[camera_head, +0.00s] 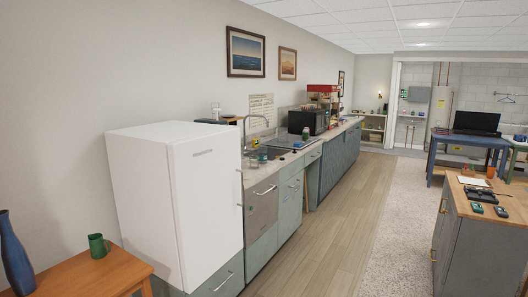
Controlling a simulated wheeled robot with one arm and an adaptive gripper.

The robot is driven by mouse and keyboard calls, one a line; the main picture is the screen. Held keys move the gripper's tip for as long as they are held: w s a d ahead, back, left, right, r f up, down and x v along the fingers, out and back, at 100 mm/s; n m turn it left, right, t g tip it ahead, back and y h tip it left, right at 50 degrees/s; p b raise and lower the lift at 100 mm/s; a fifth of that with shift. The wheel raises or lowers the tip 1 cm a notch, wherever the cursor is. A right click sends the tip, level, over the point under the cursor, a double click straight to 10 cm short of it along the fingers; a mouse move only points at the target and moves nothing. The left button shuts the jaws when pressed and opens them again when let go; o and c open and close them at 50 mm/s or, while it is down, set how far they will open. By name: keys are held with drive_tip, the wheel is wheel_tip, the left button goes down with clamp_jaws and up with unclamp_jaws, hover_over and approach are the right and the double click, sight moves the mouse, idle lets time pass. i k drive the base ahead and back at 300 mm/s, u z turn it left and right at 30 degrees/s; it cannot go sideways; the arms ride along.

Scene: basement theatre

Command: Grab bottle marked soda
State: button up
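No bottle that I can read as marked soda shows in the head view. Small items stand by the sink on the long counter: a green container (305,134) and a small glass or jar (262,155). They are too small to tell what they are or to read any label. A clear, bottle-like shape (215,111) shows behind the white fridge, partly hidden. My gripper is not in view.
The white fridge (200,205) stands on the left before the counter (338,130). A wooden table (85,282) with a blue vase (15,255) and green mug (98,245) is at lower left. A grey cabinet (480,240) is at right. The wooden floor (320,235) between is clear.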

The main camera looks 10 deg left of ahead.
sight(262, 143)
drive_tip(key=z, duration=0.2)
drive_tip(key=i, duration=2.2)
drive_tip(key=u, duration=1.1)
drive_tip(key=i, duration=1.2)
drive_tip(key=u, duration=0.85)
